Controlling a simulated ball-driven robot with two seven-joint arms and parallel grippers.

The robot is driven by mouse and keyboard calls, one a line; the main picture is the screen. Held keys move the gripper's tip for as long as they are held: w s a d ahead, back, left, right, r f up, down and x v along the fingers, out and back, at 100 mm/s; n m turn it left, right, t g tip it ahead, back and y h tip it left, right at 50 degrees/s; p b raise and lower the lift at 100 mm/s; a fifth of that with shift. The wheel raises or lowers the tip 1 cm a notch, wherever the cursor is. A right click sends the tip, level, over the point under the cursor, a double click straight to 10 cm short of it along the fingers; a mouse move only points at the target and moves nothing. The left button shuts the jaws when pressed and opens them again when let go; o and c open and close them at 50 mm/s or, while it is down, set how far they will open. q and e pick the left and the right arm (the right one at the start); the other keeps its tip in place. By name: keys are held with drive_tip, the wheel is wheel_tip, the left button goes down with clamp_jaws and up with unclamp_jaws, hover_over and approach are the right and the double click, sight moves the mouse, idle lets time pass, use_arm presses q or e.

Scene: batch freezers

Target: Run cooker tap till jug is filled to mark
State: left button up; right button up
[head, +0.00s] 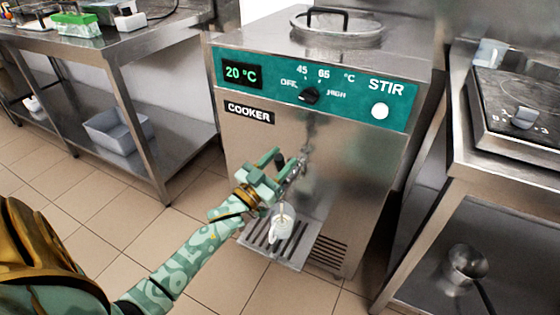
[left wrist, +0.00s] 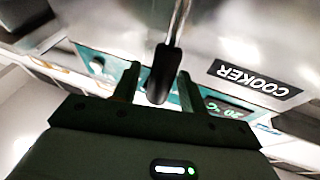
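The cooker (head: 290,150) is a steel box with a green panel; its display reads 20 °C. Its tap (head: 303,167) sticks out of the front, partly hidden by my left gripper (head: 274,163). In the left wrist view the black tap handle (left wrist: 162,75) lies between the two fingers of my left gripper (left wrist: 159,82), with small gaps on both sides. That gripper is open around the handle. A small pale jug (head: 282,224) stands upright on the slotted drip tray (head: 306,245) below the tap. Its mark and level are too small to read. My right gripper is out of view.
A steel table (head: 150,60) at the left holds a green box (head: 76,25) and, on its lower shelf, a grey bin (head: 118,130). A steel stand with a hob (head: 520,110) is at the right, a saucepan (head: 465,265) below. Tiled floor in front is clear.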

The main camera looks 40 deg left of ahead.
use_arm(q)
drive_tip(key=p+v, duration=0.3)
drive_tip(key=v, duration=1.3)
drive_tip(key=shift+s, duration=0.2)
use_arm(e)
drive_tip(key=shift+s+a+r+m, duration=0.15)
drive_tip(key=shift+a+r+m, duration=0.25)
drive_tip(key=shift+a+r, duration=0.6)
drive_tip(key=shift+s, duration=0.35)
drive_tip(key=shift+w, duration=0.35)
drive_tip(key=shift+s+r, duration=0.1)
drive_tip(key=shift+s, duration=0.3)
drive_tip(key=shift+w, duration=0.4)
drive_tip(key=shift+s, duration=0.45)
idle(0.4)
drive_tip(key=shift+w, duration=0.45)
